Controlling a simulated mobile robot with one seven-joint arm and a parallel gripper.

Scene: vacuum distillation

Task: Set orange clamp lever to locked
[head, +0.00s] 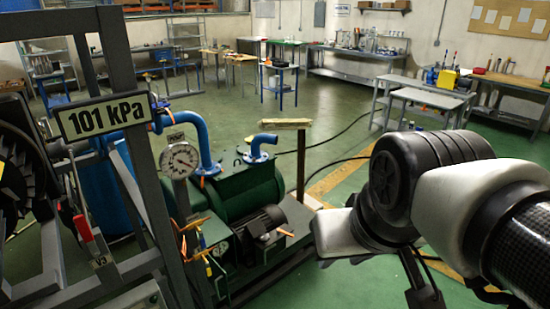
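Several small orange levers show on the pump rig, and I cannot tell which is the clamp lever. One orange lever (189,224) sits below the round gauge, pointing up to the left. Another small orange piece (285,232) is beside the dark motor. Orange parts also show at the blue pipe joints. Whether any is locked is too small to tell. My arm reaches in from the right, and its white end (338,234) is right of the motor, apart from the levers in the picture. My gripper's fingers cannot be made out.
A grey frame with a "101 kPa" sign (104,116) stands at the left, with a red-handled valve (83,228) on it. The gauge (179,159), blue pipe (194,130) and green tank (250,190) stand beside it. A wooden-topped post (301,160) rises behind.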

